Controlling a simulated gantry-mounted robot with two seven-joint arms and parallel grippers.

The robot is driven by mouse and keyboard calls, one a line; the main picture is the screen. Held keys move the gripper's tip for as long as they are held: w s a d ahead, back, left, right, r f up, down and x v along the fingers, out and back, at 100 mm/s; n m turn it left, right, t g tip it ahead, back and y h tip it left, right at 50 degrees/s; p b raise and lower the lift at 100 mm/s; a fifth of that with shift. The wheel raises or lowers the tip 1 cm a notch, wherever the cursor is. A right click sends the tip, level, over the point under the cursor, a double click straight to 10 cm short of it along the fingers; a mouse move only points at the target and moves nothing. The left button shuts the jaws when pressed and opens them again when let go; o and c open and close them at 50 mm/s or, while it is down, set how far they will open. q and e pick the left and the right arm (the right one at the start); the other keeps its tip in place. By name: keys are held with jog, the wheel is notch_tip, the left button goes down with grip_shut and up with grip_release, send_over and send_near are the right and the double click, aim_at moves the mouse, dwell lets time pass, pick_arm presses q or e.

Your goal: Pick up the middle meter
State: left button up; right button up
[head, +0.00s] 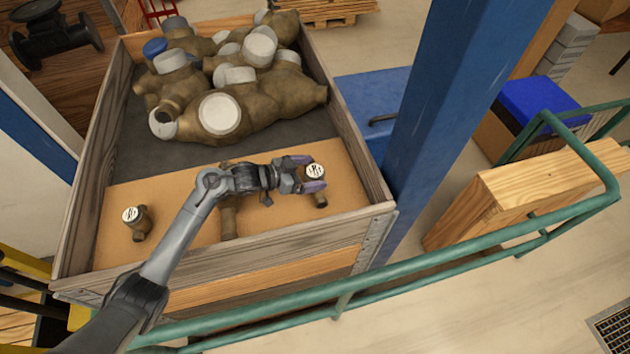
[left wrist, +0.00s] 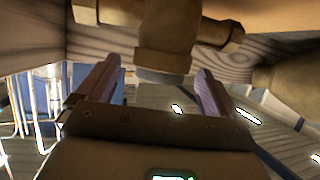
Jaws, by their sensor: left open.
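Three small brass meters sit on the tan board in the crate. The left meter (head: 139,222) has a white dial and stands clear. The middle meter (head: 229,222) is mostly hidden under my left arm; only parts of its brass body show. The right meter (head: 316,172) has its white dial between the purple fingers of my left gripper (head: 305,174). The gripper is open with a finger on either side; I cannot tell whether they touch it. In the left wrist view, a brass body (left wrist: 165,48) shows between and beyond the open fingers (left wrist: 154,70). My right gripper is not in view.
The wooden crate (head: 350,122) has raised walls around the board. Large brass meters (head: 270,112) are heaped at its back. A blue post (head: 440,100) stands right of the crate, and a green rail (head: 440,254) runs in front. Bare board lies between the left and middle meters.

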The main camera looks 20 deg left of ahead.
pick_arm(q)
jog(key=shift+x, duration=1)
grip_shut()
jog(key=shift+r, duration=0.15)
